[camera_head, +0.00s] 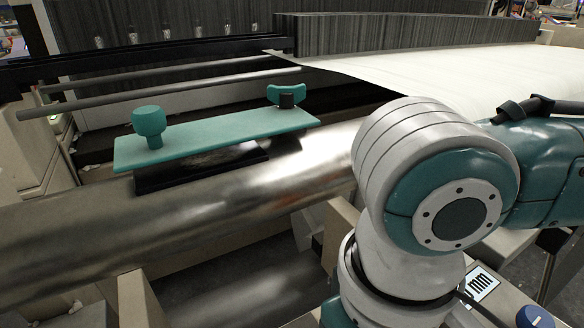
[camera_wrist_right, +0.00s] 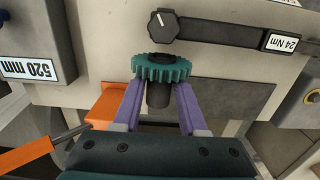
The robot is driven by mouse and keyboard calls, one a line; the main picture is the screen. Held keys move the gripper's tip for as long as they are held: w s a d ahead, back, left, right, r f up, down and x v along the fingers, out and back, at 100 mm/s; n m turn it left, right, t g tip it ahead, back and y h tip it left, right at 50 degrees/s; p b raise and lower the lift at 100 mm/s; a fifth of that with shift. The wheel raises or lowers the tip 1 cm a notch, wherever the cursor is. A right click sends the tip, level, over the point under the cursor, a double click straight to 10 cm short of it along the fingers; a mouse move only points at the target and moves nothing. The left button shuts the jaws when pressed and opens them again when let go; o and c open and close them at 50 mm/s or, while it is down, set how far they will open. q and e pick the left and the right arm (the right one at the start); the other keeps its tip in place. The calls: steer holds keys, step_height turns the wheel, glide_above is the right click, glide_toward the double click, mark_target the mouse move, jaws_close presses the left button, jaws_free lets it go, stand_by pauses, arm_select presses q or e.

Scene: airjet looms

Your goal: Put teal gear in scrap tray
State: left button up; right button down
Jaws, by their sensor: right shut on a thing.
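The teal gear (camera_wrist_right: 162,69), toothed with a dark hub below it, is in the right wrist view, at the tips of my right gripper (camera_wrist_right: 157,92). The two purple fingers are shut on it, one on either side of the dark hub. Behind it is a pale machine panel. In the head view my right arm shows, but its gripper and the gear are hidden. My left gripper is in neither view. I cannot pick out the scrap tray for sure.
A black knob (camera_wrist_right: 163,25) and a "24 Nm" label (camera_wrist_right: 281,43) are close by the gear. An orange block (camera_wrist_right: 107,103) and an orange-handled tool (camera_wrist_right: 27,155) lie left. In the head view a teal plate with knobs (camera_head: 215,137) sits above the metal roller (camera_head: 230,195).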

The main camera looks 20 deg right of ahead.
steer(key=shift+f, duration=1.25)
steer(key=shift+f, duration=0.1)
steer(key=shift+c, duration=2.3)
jaws_free()
